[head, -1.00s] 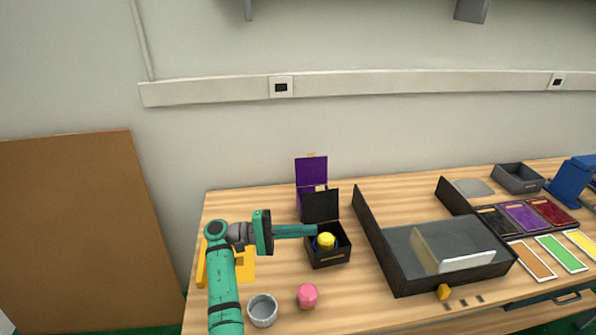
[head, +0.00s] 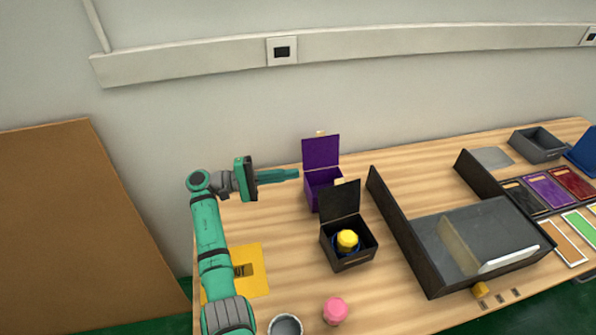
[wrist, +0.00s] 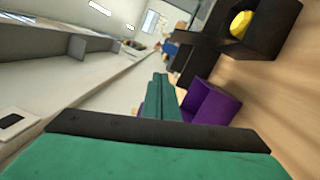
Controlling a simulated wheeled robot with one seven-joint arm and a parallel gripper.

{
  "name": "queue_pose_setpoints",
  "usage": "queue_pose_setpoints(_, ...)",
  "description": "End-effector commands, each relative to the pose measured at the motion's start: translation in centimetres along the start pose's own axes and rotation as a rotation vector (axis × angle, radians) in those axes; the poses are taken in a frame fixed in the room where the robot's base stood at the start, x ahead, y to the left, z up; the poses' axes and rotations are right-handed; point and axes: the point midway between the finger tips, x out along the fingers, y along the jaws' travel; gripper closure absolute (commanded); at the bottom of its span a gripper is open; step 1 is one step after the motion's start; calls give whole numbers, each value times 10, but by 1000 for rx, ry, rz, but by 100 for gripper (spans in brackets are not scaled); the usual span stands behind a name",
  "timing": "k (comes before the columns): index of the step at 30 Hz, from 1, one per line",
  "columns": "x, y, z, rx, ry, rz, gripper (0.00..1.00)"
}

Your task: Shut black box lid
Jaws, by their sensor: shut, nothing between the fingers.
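The black box (head: 348,257) stands on the table with its lid (head: 340,202) raised upright at the back. A blue bottle with a yellow cap (head: 347,239) is inside it. The black box (wrist: 267,43) also shows at the upper right in the wrist view, with the yellow cap in it. My gripper (head: 298,174) is shut and empty. It is held to the left of the open lid, in front of the purple box in the wrist view, and apart from the black box.
An open purple box (head: 322,187) stands behind the black box. A large dark tray (head: 405,235) lies close on the right. A pink-capped item (head: 336,310) and a grey cup (head: 285,325) are at the front. A yellow plate (head: 250,275) lies at left.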

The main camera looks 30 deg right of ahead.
Motion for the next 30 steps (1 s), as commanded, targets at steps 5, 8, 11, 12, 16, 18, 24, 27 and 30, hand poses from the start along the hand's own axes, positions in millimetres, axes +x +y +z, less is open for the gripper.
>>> queue_pose_setpoints(5, 35, -2, 1, 0, -9, -4, 100)
queue_pose_setpoints(8, 55, -1, 1, 0, -11, -4, 100)
queue_pose_setpoints(11, 73, -2, 2, 0, -9, -3, 100)
queue_pose_setpoints(12, 79, -2, 2, 0, -9, -3, 100)
queue_pose_setpoints(16, 92, -1, 7, 1, -3, 0, 100)
queue_pose_setpoints(18, 92, -1, 15, 2, -1, 0, 100)
queue_pose_setpoints(24, 96, -1, 32, 0, -1, -1, 100)
queue_pose_setpoints(27, 98, -1, 37, 0, -2, -1, 100)
queue_pose_setpoints(30, 98, -1, 39, 0, -2, -1, 100)
